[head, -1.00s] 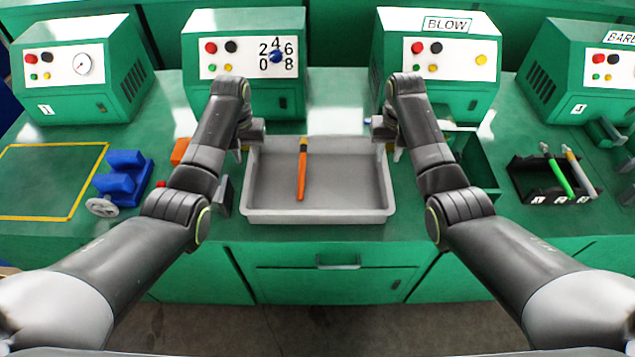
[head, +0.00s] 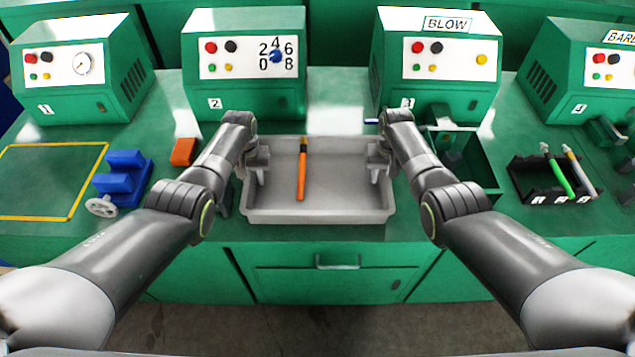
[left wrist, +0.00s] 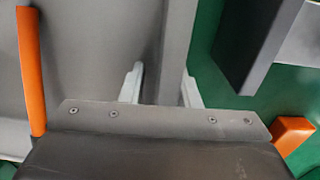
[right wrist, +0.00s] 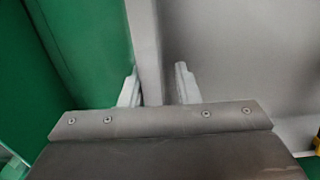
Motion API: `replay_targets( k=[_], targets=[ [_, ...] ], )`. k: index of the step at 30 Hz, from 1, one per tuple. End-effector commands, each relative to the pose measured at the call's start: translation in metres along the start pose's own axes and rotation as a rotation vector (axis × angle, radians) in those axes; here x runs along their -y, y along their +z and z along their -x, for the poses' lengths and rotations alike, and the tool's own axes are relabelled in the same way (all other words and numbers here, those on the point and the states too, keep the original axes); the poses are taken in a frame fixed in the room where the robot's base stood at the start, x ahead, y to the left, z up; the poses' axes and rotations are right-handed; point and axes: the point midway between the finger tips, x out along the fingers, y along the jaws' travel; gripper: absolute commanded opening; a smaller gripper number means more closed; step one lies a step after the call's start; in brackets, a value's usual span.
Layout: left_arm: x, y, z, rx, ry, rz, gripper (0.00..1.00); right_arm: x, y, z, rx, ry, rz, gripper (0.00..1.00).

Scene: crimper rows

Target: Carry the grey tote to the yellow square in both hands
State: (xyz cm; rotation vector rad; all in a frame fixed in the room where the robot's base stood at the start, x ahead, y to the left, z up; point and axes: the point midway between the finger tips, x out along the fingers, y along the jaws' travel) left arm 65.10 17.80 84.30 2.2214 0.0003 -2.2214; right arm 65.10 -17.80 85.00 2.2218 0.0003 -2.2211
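The grey tote (head: 345,185) sits on the green bench between my arms, with an orange-handled tool (head: 302,172) lying in it. The yellow square (head: 35,218) is an outline at the far left of the bench, with nothing inside it. My left gripper (head: 252,168) is at the tote's left wall. In the left wrist view its fingers are apart, one on each side of the wall (left wrist: 177,45). My right gripper (head: 380,168) is at the right wall, its fingers also apart, with the wall (right wrist: 147,45) between them in the right wrist view.
A blue vise (head: 122,175) and an orange block (head: 183,151) stand between the tote and the yellow square. A green bin (head: 480,165) is right of the tote, and a black rack (head: 530,180) with pens is further right. Green machines line the back.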

Motion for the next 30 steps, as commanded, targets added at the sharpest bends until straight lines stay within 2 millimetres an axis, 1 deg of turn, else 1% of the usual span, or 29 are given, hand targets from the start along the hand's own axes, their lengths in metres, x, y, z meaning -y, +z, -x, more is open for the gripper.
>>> replay_targets(
  k=[4,9,11,30],
  targets=[
    [-0.0002,0.0,0.0002,0.0,0.0,0.0,0.29,0.0002,0.0,0.0001,0.0,0.0,0.0,0.29],
    [-0.0002,0.0001,0.0002,0.0,0.0,0.0,0.07,0.0001,0.0001,0.0002,0.0,0.0,0.0,0.07],
    [-0.0002,0.0001,0.0002,0.0,0.0,0.0,0.0,0.0001,0.0001,0.0001,0.001,0.0,0.0,0.0],
    [-0.0001,0.0002,0.0001,0.001,0.0,0.0,0.0,0.0001,0.0003,0.0,0.001,0.0,0.0,0.0]
  ],
)
